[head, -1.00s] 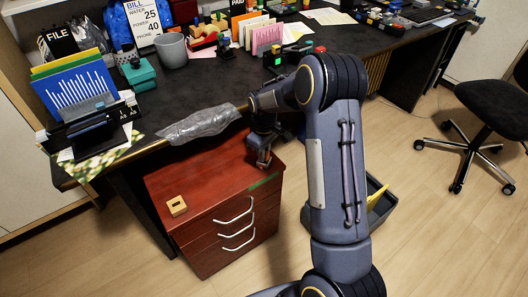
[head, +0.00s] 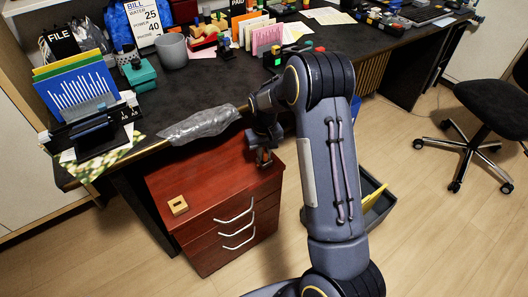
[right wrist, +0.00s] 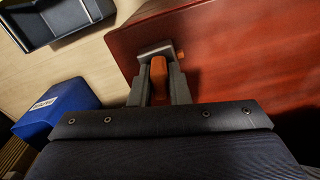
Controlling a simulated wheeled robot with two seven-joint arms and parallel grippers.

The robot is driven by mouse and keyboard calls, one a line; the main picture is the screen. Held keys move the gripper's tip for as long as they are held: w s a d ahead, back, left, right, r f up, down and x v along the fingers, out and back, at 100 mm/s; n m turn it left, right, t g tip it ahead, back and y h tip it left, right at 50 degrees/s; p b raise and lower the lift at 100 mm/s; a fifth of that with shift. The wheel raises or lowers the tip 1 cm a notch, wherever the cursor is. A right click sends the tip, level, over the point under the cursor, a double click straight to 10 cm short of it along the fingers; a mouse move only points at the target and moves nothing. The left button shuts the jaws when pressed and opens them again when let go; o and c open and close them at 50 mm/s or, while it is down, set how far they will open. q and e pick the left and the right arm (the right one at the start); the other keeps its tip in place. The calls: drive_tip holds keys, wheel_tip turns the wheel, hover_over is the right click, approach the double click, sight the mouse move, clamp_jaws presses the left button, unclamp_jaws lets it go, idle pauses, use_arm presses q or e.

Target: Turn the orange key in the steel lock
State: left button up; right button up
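My right gripper (head: 264,158) points down over the back right of the red cabinet's top (head: 225,180). In the right wrist view its fingers (right wrist: 160,78) stand on both sides of the orange key (right wrist: 158,75) and appear closed on it. A grey metal piece (right wrist: 154,48), perhaps the steel lock, shows at the fingertips; I cannot tell it surely from the fingers. A small orange-brown bit shows beside it. How the key sits in the lock is hidden. My left gripper is not in view.
A small wooden block with a dark slot (head: 178,205) lies on the cabinet's front left. A dark bin (head: 376,205) stands right of the cabinet, partly behind my arm. Floor in front is clear.

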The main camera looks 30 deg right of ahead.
sight(264, 151)
drive_tip(key=o, duration=0.4)
drive_tip(key=shift+o, duration=0.2)
wheel_tip(264, 151, up, 7)
drive_tip(key=shift+f+p, duration=0.1)
drive_tip(key=shift+p, duration=0.65)
drive_tip(key=shift+s+r, duration=0.15)
drive_tip(key=shift+r, duration=0.6)
drive_tip(key=s+a+r+t+y, duration=0.2)
drive_tip(key=s+a+r, duration=0.2)
drive_tip(key=s+r, duration=0.5)
drive_tip(key=s+a+r+t+y, duration=0.2)
drive_tip(key=s+a+r, duration=0.25)
drive_tip(key=s, duration=0.75)
drive_tip(key=s+a+f+t, duration=0.1)
drive_tip(key=s+a+t, duration=0.15)
drive_tip(key=s, duration=0.45)
wheel_tip(264, 151, up, 16)
drive_tip(key=p, duration=1.7)
drive_tip(key=shift+s+a+r+g, duration=0.2)
drive_tip(key=shift+a+r+g, duration=0.1)
drive_tip(key=shift+g, duration=0.15)
